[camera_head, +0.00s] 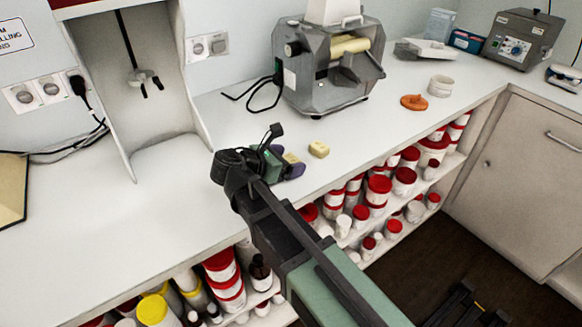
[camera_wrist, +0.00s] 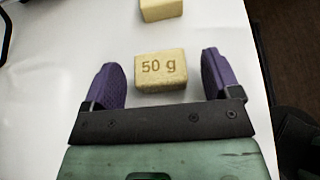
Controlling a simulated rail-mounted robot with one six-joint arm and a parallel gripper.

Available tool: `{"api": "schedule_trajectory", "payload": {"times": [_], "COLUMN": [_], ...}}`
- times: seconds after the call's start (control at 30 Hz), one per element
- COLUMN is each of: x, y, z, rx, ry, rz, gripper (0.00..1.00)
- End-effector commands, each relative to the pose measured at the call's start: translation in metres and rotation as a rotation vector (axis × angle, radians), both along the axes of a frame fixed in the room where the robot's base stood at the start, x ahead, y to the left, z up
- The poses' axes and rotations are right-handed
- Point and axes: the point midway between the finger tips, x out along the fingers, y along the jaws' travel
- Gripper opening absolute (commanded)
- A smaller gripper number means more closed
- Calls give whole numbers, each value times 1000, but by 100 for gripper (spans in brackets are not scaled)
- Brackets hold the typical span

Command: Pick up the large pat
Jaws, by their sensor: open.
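In the wrist view, a pale yellow pat stamped "50 g" (camera_wrist: 161,70) lies on the white counter between the two purple fingers of my gripper (camera_wrist: 160,62). The fingers are open, with a gap on each side of the pat. A second yellow pat (camera_wrist: 161,10) lies farther off, cut by the top edge, with no mark visible. In the head view, my gripper (camera_head: 282,160) is low over the counter. The near pat (camera_head: 291,158) is partly hidden by it. The other pat (camera_head: 319,149) lies to the right, clear. I cannot tell which is larger.
A grey mill (camera_head: 330,70) with a roller stands behind the pats. The counter's front edge (camera_head: 345,178) runs close by, above shelves of red-lidded tubs.

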Motion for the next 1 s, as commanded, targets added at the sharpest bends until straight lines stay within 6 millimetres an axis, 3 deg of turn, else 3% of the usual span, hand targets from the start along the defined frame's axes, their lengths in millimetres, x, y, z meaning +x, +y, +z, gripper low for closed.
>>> {"api": "schedule_trajectory", "payload": {"times": [0.2,0.53,0.83,1.0], "x": [1,1,1,1], "y": [-1,-1,-1,-1], "z": [0,0,3,19], "rx": [0,0,0,0], "ry": [0,0,0,0], "rz": [1,1,1,1], "gripper": [80,30,29,29]}}
